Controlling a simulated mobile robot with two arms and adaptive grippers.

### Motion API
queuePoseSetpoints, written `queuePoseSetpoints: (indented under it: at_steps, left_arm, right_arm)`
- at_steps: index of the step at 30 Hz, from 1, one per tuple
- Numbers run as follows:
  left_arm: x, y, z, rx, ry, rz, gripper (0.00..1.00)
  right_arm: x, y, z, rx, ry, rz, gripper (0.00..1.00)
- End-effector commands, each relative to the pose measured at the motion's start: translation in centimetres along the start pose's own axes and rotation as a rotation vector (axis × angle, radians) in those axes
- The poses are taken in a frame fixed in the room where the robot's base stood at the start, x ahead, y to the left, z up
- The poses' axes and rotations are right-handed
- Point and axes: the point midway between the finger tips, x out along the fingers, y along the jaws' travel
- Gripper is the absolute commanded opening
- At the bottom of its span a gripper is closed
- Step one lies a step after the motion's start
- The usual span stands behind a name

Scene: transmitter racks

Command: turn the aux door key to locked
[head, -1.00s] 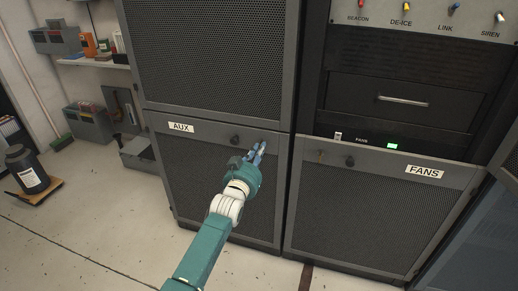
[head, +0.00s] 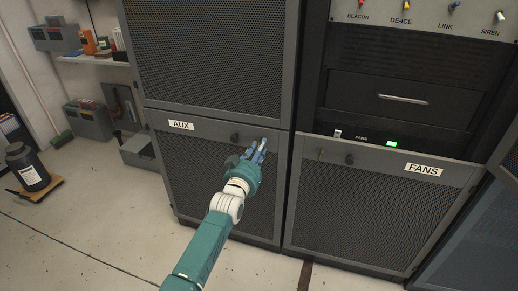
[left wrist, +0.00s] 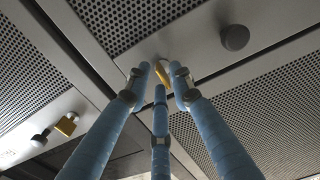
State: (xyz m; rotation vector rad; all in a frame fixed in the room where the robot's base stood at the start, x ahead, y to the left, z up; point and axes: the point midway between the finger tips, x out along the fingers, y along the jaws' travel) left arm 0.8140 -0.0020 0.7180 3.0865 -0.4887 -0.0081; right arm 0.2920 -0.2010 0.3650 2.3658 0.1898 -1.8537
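The AUX door (head: 190,180) is the lower left mesh door, with a white AUX label (head: 181,125) and a dark round knob (head: 235,137). My left gripper (head: 262,144) is at the top right corner of this door, right of the knob. In the left wrist view, its three blue fingers (left wrist: 160,80) are spread around a brass key (left wrist: 164,73) on the door frame. The key shows between the fingertips, partly hidden by them. I cannot tell whether they touch it or how it is turned. In the head view the fingers hide the key. My right gripper is out of view.
The FANS door (head: 370,210) stands to the right, with its own knob (head: 350,160) and key (head: 321,153). A panel with several switches (head: 450,15) is above it. Shelves and bins (head: 88,120) are at the left. The floor in front is clear.

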Motion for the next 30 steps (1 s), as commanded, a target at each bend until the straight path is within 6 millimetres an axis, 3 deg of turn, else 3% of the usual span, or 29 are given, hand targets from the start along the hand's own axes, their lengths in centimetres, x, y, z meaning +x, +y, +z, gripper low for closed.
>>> queuePoseSetpoints:
  at_steps: [14,30]
  left_arm:
    - [-0.9,-0.1,0.0,0.002,0.002,-0.001,0.29]
    - [-9.5,0.0,0.1,0.002,0.0,0.0,0.29]
  right_arm:
    - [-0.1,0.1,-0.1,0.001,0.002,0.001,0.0]
    - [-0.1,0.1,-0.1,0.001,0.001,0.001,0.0]
